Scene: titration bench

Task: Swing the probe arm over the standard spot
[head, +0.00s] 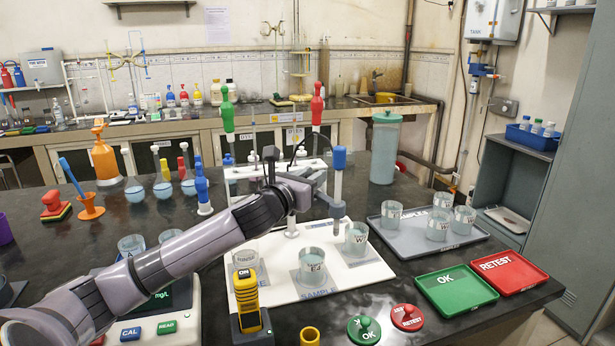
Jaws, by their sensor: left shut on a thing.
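The probe arm's blue-capped grey probe (338,182) stands upright at the white stand (235,173). My left gripper (328,203) is shut on the probe arm, though my own arm hides much of the grip. On the white board (290,292) stand three beakers over grey spots: a left beaker (246,257) marked RINSE, a middle beaker (311,266) on the SAMPLE spot, and a right beaker (356,238) marked W. The probe's lower end is close to the right beaker, slightly left of it; I cannot tell its exact spot. My right gripper is not in view.
A yellow handheld meter (247,290) stands before the board. Green and red burette tops (226,110) rise above the stand. A grey tray (410,241) holds several beakers at right, beside the green OK tray (455,290) and red RETEST tray (506,270). Stamps stand at the front.

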